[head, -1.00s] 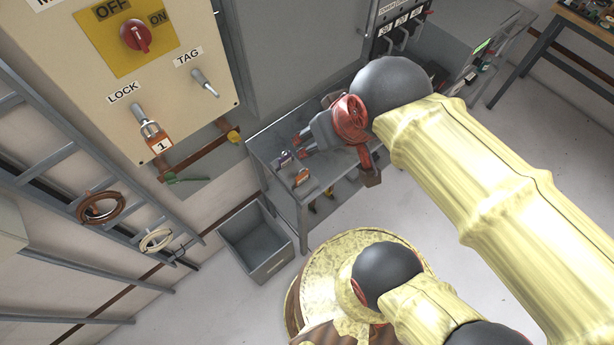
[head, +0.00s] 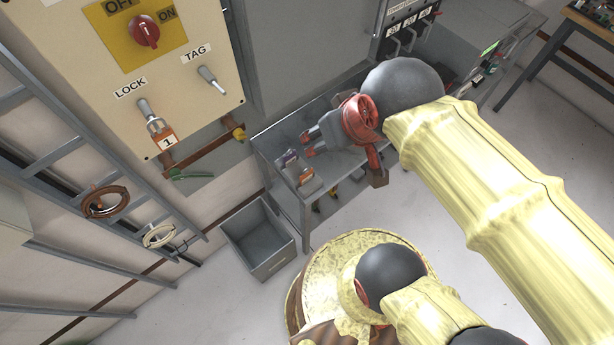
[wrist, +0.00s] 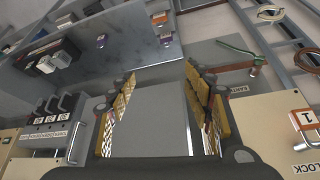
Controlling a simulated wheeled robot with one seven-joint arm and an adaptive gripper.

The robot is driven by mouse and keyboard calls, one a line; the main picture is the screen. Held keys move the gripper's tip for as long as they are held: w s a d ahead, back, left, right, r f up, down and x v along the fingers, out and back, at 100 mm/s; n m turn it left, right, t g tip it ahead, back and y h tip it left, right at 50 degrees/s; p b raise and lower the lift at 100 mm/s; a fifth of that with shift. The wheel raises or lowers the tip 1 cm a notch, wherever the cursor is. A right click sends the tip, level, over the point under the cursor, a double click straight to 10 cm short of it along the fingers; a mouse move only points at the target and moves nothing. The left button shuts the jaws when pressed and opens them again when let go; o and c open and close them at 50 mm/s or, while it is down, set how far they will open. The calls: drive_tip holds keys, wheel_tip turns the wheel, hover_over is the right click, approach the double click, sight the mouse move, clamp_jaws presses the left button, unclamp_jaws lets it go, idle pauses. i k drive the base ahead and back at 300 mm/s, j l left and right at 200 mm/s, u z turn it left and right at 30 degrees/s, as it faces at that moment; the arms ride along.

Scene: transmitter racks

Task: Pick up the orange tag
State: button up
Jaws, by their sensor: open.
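A small orange item (head: 305,177), which looks like the orange tag, lies near the front left of the grey bench (head: 270,150). In the wrist view it is a small orange patch (wrist: 160,18) at the top. A purple-and-white item (head: 288,157) lies beside it, and purple items (wrist: 166,39) also show in the wrist view. An orange piece marked 1 (head: 166,141) hangs from the LOCK peg. My gripper (head: 308,143) is open and empty above the bench, apart from the orange item. Its fingers (wrist: 160,100) are spread in the wrist view.
The cream switch panel (head: 185,85) stands at the left, with pegs and a green-handled tool (head: 190,175) below it. A grey bin (head: 258,238) sits on the floor beside the bench. A rack ladder with coiled cables (head: 105,202) lines the left wall.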

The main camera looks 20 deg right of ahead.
sight(306, 177)
drive_tip(key=u, duration=0.9)
drive_tip(key=k+u, duration=0.35)
drive_tip(key=k, duration=0.2)
drive_tip(key=k+j+u, duration=0.3)
drive_tip(key=k, duration=0.3)
drive_tip(key=l, duration=0.1)
